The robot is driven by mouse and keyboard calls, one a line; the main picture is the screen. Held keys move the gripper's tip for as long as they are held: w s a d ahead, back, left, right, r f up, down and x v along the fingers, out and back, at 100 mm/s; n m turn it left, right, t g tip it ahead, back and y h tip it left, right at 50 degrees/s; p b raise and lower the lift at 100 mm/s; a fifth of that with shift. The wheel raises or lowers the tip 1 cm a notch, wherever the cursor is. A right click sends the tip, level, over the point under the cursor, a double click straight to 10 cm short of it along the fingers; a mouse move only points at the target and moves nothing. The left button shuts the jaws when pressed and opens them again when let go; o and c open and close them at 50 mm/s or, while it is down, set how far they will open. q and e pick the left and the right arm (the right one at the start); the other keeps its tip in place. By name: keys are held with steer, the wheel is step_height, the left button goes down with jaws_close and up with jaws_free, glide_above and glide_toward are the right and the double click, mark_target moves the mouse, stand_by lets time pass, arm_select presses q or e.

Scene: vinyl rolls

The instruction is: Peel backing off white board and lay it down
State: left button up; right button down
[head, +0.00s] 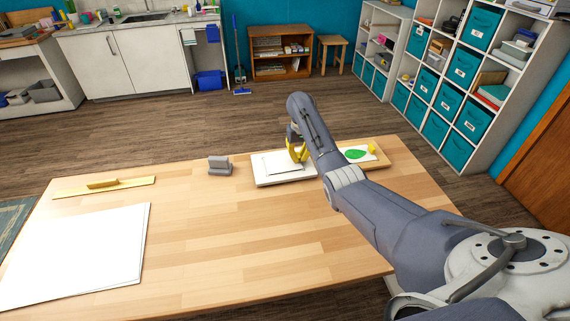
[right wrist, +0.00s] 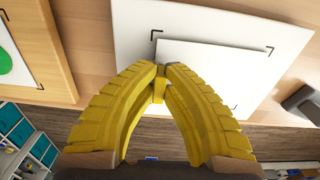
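The white board (head: 262,181) lies flat at the far edge of the table, with a smaller white sheet (head: 283,163) on it. In the right wrist view the sheet (right wrist: 215,72) sits inside black corner marks on the board (right wrist: 200,18). My right gripper (head: 297,158) is over the board's right part. Its yellow fingertips (right wrist: 161,68) are together at the sheet's left side in the wrist view. Whether they pinch anything is unclear. My left gripper is not in view.
A wooden tray (head: 378,165) with a green-marked card (head: 357,154) stands right of the board. A grey block (head: 219,166) is left of it. A ruler with a handle (head: 103,184) and a large white sheet (head: 75,255) lie left. The table's middle is clear.

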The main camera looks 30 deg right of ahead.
steer(key=shift+r, duration=3.1)
